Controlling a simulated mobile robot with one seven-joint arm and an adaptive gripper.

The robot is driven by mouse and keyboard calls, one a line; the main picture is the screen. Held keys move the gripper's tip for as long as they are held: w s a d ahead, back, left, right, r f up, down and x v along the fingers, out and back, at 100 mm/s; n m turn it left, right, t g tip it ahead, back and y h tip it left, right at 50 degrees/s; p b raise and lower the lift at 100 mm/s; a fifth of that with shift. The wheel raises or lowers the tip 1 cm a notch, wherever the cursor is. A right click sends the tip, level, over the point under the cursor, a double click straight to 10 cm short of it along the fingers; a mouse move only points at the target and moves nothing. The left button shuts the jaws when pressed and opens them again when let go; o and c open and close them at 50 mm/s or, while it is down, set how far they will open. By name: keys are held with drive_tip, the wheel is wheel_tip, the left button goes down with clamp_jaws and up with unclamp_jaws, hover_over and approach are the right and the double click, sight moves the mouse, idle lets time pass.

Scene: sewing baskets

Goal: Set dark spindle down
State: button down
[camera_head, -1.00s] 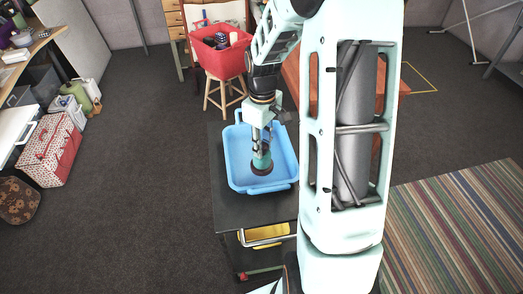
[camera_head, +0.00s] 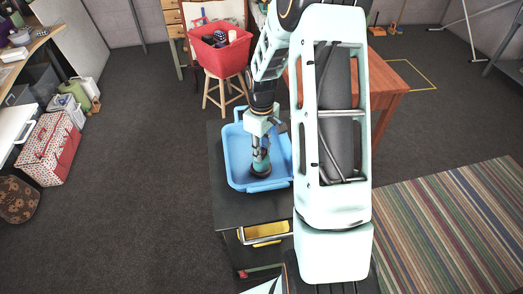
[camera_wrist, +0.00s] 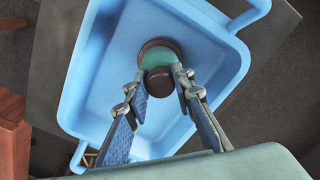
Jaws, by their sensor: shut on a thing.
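The dark spindle (camera_head: 261,169), a spool with dark brown ends and a teal middle, is upright inside the blue tray (camera_head: 234,177). In the wrist view the spindle (camera_wrist: 156,55) shows its round brown end and teal winding, with the blue tray (camera_wrist: 88,75) around it. My gripper (camera_head: 260,153) points down into the tray from above. In the wrist view my gripper's fingers (camera_wrist: 160,77) are shut on the spindle's upper part, one on each side. The spindle's base is at or just above the tray floor; I cannot tell which.
The tray stands on a dark cart top (camera_head: 233,207). A red basket (camera_head: 220,53) with sewing things sits on a wooden stool behind it. A brown wooden table (camera_head: 388,82) is at the right. The rest of the tray floor looks clear.

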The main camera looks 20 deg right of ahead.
drive_tip(key=shift+f, duration=0.25)
drive_tip(key=c, duration=1.7)
unclamp_jaws()
drive_tip(key=shift+o, duration=0.2)
drive_tip(key=shift+r, duration=0.1)
drive_tip(key=shift+r, duration=0.1)
wheel_tip(320, 180, up, 12)
drive_tip(key=shift+s, duration=0.1)
